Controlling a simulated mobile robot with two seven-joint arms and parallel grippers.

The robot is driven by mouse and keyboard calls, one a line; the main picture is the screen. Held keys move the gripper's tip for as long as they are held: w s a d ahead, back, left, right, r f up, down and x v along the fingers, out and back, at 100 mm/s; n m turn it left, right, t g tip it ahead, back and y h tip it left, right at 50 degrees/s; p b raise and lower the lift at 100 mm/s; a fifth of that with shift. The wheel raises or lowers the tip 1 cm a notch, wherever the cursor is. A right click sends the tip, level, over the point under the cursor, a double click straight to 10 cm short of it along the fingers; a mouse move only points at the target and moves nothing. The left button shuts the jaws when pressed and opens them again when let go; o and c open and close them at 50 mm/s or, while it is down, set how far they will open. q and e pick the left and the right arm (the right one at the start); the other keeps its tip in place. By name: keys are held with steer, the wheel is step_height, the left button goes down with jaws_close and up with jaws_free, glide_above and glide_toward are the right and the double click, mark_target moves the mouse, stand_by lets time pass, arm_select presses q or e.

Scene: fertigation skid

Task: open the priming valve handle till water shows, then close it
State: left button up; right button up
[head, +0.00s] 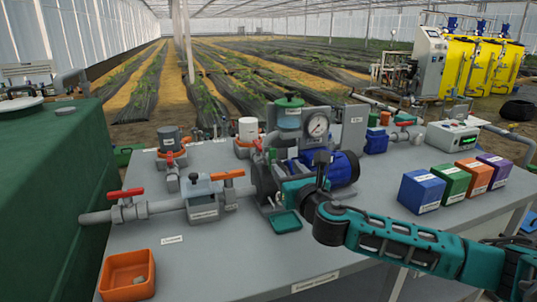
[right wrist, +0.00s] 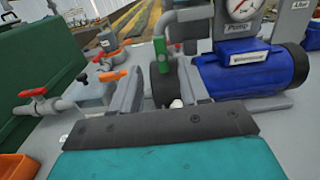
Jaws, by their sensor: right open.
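My right gripper (head: 284,192) reaches in from the right, in front of the blue pump (head: 343,168). It is open, and I see nothing held in it; the pump area partly hides its fingertips. A small green upright handle (right wrist: 160,50) stands beyond my gripper in the right wrist view, left of the pump, apart from the gripper. It also shows small in the head view (head: 272,155). I cannot read which handle is labelled for priming. A clear-sided strainer with a green lid (head: 290,102) stands behind the pump. My left gripper is out of view.
The inlet pipe carries a red handle (head: 125,193) and a grey box with an orange handle (head: 228,174). An orange bin (head: 127,274) sits at the front left. Coloured boxes (head: 422,190) stand at the right. The front middle of the grey table is clear.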

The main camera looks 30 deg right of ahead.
mark_target(273, 154)
steer(key=b+x, duration=0.1)
steer(key=x, duration=0.9)
steer(key=shift+w, duration=0.4)
jaws_close()
